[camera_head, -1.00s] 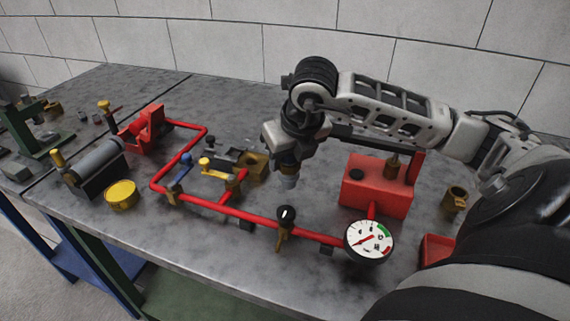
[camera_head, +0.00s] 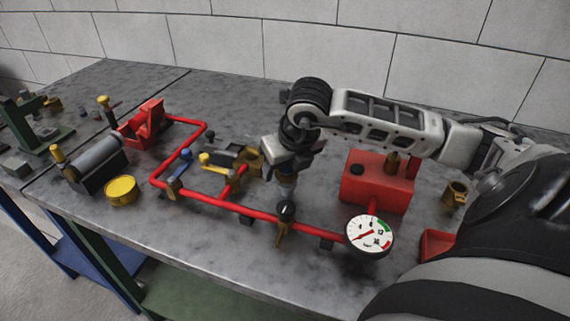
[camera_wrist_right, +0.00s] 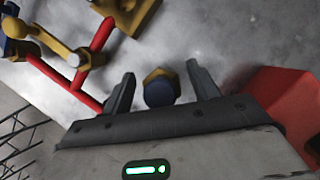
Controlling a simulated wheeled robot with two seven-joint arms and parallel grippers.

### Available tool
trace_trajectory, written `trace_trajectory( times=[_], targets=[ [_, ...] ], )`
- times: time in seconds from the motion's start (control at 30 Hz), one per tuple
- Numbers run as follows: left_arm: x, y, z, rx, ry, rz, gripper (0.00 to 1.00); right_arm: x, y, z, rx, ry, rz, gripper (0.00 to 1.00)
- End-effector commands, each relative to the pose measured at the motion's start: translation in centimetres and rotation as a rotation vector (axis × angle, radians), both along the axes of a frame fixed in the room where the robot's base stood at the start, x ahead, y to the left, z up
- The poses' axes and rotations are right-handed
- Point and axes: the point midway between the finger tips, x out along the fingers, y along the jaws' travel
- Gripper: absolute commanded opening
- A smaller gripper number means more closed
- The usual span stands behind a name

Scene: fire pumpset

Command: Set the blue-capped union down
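The blue-capped union (camera_wrist_right: 161,90) shows in the right wrist view as a dark blue round cap with a brass hex edge behind it. It lies between the two fingers of my right gripper (camera_wrist_right: 161,87), with a narrow gap visible on each side. The fingers look apart from it, so the gripper appears open around it. In the head view my right gripper (camera_head: 287,183) points down close above the bench, behind the black-knobbed valve. The union is mostly hidden there, and I cannot tell its exact contact with the bench. My left gripper is not in view.
Red pipework (camera_head: 230,209) with a black-knobbed valve (camera_head: 284,225) and a pressure gauge (camera_head: 369,236) runs in front of the gripper. A red box (camera_head: 378,187) stands close to its right, and brass fittings (camera_head: 249,160) to its left. Bare bench (camera_head: 235,110) lies behind.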

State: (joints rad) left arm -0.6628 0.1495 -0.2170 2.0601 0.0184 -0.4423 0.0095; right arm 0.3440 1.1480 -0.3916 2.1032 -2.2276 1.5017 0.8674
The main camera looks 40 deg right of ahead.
Motion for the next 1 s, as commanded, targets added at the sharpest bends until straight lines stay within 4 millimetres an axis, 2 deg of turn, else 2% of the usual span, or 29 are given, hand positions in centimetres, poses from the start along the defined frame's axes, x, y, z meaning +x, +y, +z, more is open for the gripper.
trace_trajectory(
  times=[0.17,0.27,0.7,0.83,1.0],
  targets=[
    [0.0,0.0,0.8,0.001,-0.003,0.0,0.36,0.0,0.0,0.5,0.0,0.001,0.0,0.6],
    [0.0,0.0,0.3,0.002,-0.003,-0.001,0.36,-0.4,0.0,1.5,-0.002,-0.004,0.0,0.6],
    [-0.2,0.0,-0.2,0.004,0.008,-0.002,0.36,-3.7,0.9,9.8,0.0,-0.005,0.0,0.6],
    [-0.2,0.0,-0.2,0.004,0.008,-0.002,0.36,-4.3,1.0,11.0,-0.001,-0.002,0.0,0.6],
    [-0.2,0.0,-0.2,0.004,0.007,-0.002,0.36,-4.5,1.1,11.4,0.0,0.001,0.0,0.6]
  ],
)
